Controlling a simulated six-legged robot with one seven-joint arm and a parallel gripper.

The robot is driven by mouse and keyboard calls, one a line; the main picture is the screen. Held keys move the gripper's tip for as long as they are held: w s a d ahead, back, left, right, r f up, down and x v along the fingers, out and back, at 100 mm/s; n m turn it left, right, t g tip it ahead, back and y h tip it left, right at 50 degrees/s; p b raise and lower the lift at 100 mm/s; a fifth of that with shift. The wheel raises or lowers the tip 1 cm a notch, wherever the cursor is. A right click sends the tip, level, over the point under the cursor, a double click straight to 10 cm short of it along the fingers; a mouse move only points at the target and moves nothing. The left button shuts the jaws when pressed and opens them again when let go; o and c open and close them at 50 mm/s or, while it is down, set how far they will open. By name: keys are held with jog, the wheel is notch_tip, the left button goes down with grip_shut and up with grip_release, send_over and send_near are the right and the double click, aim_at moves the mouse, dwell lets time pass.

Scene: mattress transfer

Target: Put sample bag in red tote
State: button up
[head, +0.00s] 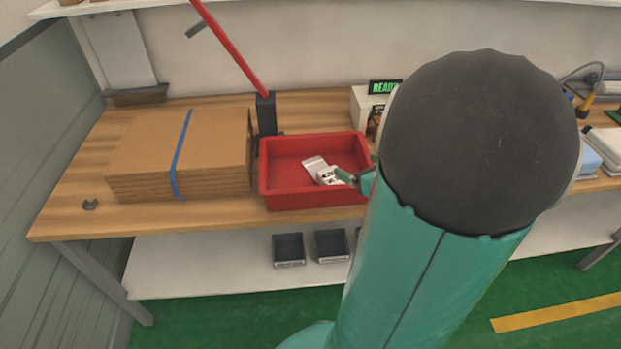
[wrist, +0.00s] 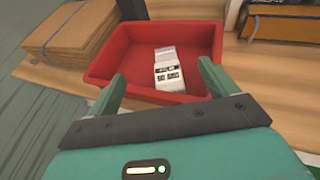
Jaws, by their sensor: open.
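The red tote (head: 283,196) stands on the wooden workbench, and it also shows in the wrist view (wrist: 110,57). The white sample bag (head: 316,165) with dark printed labels lies inside the tote; in the wrist view the bag (wrist: 166,62) rests on the tote floor near the middle. My gripper (head: 345,176) is at the tote's right side in the head view, partly hidden by my arm. In the wrist view my gripper (wrist: 160,90) is open, its two fingers apart at the tote's near side, with the bag beyond the fingertips and nothing between them.
A stack of flat cardboard (head: 165,155) with a blue strap lies left of the tote. A black stand with a red lever (head: 240,60) is behind it. A box with a green READY sign (head: 384,87) stands behind right. Small dark bins (head: 288,249) sit on the lower shelf.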

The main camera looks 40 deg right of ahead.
jog(key=w+a+r+n+g+y, duration=0.2)
jog(key=a+n+y, duration=0.2)
jog(key=a+n, duration=0.6)
jog(key=w+a+r+n+g+y, duration=0.2)
jog(key=w+a+r+n+y, duration=0.15)
jog(key=a+n, duration=0.6)
jog(key=s+a+r+n+g+h, duration=0.2)
jog(key=s+a+n, duration=0.2)
jog(key=n, duration=0.5)
jog(key=s+a+r+n+g+h, duration=0.1)
jog(key=s+a+r+n+h, duration=0.1)
jog(key=a+n, duration=0.7)
jog(key=s+r+n, duration=0.1)
jog(key=s, duration=0.1)
jog(key=shift+s+g+h, duration=0.35)
jog(key=shift+g, duration=0.05)
jog(key=shift+a, duration=0.1)
